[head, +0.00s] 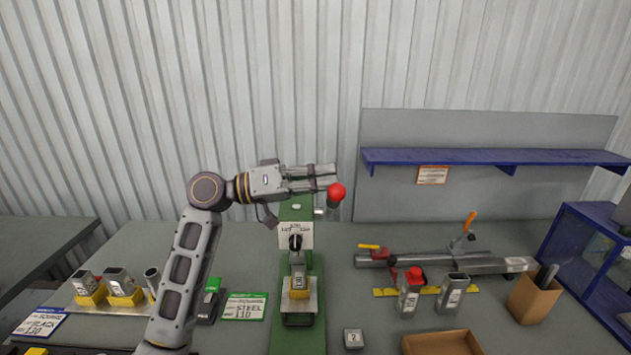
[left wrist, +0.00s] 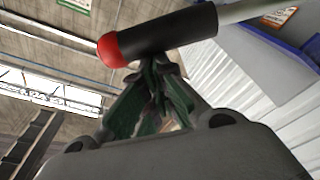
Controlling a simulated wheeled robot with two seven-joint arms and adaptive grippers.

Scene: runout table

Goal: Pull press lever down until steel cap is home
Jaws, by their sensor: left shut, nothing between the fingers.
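The green press (head: 297,212) stands mid-table. Its lever has a red knob (head: 337,192) at the end and points up to the right. My left gripper (head: 334,177) is at the lever's end, just above the knob in the head view. In the left wrist view the lever's black grip (left wrist: 170,38) with its red end crosses right at my shut fingertips (left wrist: 155,68); I cannot tell whether they touch. Nothing is between the fingers. Under the ram, a steel tube (head: 299,276) stands upright in a yellow holder. The steel cap cannot be made out clearly. My right gripper is not in view.
A green-edged "STEEL 110" card (head: 243,307) lies left of the press, with tubes in yellow holders (head: 122,293) farther left. A small grey block (head: 353,338), an open cardboard box (head: 442,343) and a clamp fixture (head: 450,262) are to the right. A blue shelf (head: 490,157) hangs behind.

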